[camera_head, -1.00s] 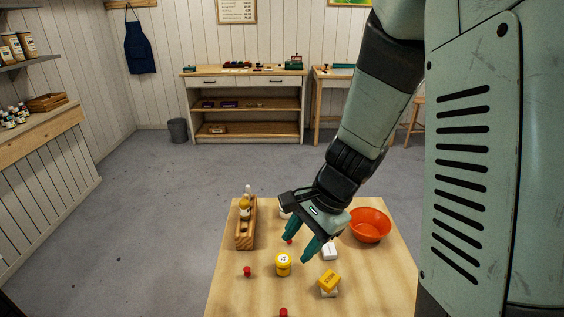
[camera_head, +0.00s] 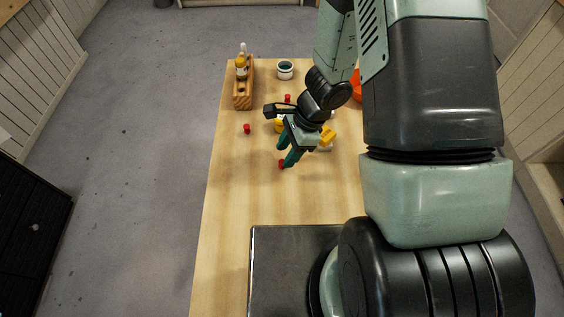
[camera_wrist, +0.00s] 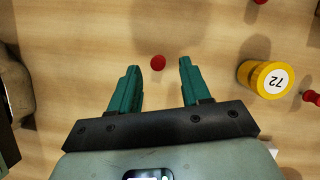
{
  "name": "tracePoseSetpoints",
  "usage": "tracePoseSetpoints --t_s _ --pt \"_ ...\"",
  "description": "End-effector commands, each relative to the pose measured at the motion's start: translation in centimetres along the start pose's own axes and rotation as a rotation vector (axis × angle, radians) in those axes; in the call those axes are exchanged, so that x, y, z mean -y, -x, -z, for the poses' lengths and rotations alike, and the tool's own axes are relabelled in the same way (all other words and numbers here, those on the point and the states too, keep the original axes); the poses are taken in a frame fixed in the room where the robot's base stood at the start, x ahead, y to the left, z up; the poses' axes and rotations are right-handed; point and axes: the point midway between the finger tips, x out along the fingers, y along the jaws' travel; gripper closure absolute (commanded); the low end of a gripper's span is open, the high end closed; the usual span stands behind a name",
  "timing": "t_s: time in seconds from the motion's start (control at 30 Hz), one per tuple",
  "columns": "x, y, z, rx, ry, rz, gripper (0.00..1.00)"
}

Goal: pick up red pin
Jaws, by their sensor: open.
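Three red pins stand on the wooden table in the head view. One red pin (camera_head: 282,164) is at the fingertips of my gripper (camera_head: 287,158). A second red pin (camera_head: 247,129) is to the left, and a third red pin (camera_head: 287,98) is farther back. In the wrist view, my gripper (camera_wrist: 158,78) is open, with a finger on each side of the near red pin (camera_wrist: 158,62), which lies near the line of the fingertips. Nothing is held. Whether the fingers reach down to its height is unclear.
In the head view, a yellow block (camera_head: 328,136), wooden rack (camera_head: 243,96), cup (camera_head: 285,70) and partly hidden orange bowl (camera_head: 357,86) are on the table (camera_head: 225,200). The front left is clear.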

Motion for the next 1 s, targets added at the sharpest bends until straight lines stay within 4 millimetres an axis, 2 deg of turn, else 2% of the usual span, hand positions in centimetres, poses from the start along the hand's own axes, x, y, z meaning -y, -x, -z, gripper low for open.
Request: tracePoseSetpoints --t_s 0.1,0.27,0.57,0.87,1.0 --pt "-0.4 -2.0 0.2 0.002 -0.004 -0.004 0.53" --pt "-0.4 -4.0 0.2 0.001 -0.002 -0.003 0.53" --pt "-0.3 -4.4 0.2 0.000 0.001 -0.001 0.53" --pt "-0.3 -4.3 0.2 0.000 0.001 -0.001 0.99" --pt "-0.3 -4.3 0.2 0.000 0.001 -0.001 1.00"
